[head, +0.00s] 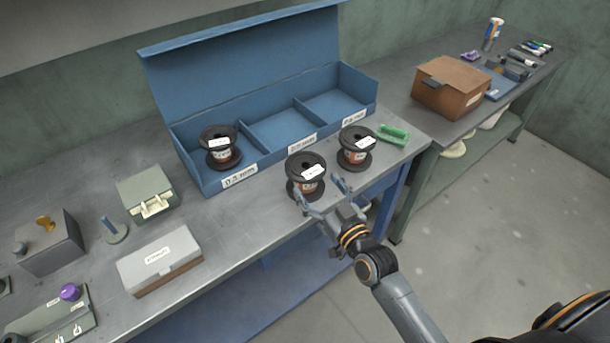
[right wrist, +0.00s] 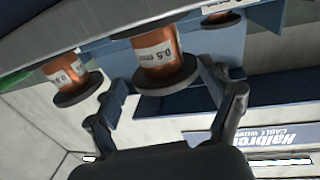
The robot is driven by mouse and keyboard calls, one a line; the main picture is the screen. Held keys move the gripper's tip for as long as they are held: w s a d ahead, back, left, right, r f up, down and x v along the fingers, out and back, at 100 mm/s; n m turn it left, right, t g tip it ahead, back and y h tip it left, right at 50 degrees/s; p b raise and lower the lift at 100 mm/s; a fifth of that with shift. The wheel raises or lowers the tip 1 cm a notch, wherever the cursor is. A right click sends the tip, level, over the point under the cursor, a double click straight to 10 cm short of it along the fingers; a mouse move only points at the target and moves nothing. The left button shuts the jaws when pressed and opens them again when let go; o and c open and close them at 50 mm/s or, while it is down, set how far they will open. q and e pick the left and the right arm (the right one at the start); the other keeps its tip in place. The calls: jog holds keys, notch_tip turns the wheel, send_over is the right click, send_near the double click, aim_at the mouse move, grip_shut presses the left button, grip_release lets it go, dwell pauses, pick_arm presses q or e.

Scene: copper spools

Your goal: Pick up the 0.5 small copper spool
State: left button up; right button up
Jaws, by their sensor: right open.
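The 0.5 small copper spool (head: 305,187) stands upright near the front edge of the workbench, with black flanges and copper wire. In the right wrist view the spool (right wrist: 160,58) shows a white label reading 0.5. My right gripper (head: 320,190) is open just in front of it. In the right wrist view the gripper (right wrist: 170,95) has its fingertips on either side of the spool's lower part, with nothing clamped. I cannot tell whether a finger touches the spool. My left gripper is not in view.
A second spool (head: 357,157) stands close by on the right, beside a green holder (head: 393,134). A blue three-compartment box (head: 262,165) stands behind; its left compartment holds another spool (head: 221,155). A grey case (head: 160,262) lies left. The bench front between them is clear.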

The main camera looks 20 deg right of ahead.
aim_at(306, 172)
jog(key=w, duration=0.2)
jog(key=w+a+p, duration=0.1)
jog(key=w, duration=0.2)
jog(key=shift+w+a+f, duration=0.15)
jog(key=shift+w, duration=0.15)
jog(key=shift+s, duration=0.1)
jog(key=shift+c, duration=0.4)
grip_shut()
jog(key=shift+r, duration=0.2)
